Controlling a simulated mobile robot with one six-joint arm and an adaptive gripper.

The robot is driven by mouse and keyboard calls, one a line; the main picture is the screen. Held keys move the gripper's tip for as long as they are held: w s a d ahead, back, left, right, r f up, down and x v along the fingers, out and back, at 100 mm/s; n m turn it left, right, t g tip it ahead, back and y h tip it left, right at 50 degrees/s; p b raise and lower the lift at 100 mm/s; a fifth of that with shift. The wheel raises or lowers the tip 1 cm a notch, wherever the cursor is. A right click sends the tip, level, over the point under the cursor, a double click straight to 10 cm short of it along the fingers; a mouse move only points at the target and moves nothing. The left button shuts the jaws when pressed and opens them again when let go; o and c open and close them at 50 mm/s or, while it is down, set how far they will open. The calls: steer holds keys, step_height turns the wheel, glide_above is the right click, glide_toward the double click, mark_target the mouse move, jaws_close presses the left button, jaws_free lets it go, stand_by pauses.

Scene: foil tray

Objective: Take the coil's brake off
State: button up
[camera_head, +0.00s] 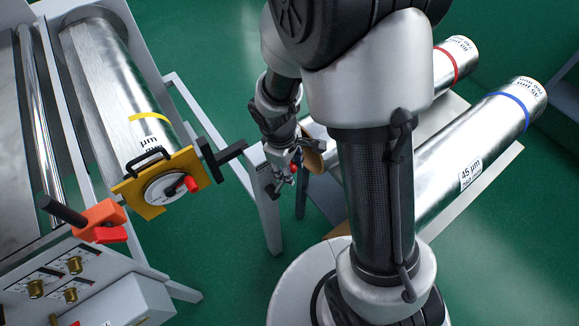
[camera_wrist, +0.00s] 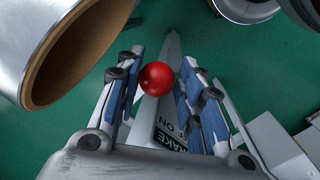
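A red ball knob (camera_wrist: 157,78) shows between the fingers of my gripper (camera_wrist: 160,88) in the wrist view. Below it is a plate (camera_wrist: 170,128) lettered BRAKE, with ON and OFF, partly covered by my gripper. The blue-padded fingers stand apart on either side of the knob, and my gripper looks open. In the head view my gripper (camera_head: 284,174) is beside the near end of the red-banded coil (camera_head: 443,70), with the red knob (camera_head: 293,167) at its fingers. The coil's brown core end (camera_wrist: 70,55) fills the wrist view's upper left. My arm hides its middle.
A blue-banded coil (camera_head: 490,125) lies on the right. At left, a machine holds another roll (camera_head: 105,75) with a yellow plate (camera_head: 135,190) and an orange block (camera_head: 95,220) at its end. A pale frame leg (camera_head: 266,215) stands near my gripper. Green floor lies between.

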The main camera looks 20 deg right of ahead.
steer(key=o, duration=0.3)
steer(key=r, duration=0.4)
steer(key=a+r, duration=0.1)
steer(key=r, duration=0.7)
steer(key=shift+s+a, duration=0.2)
steer(key=shift+a, duration=0.05)
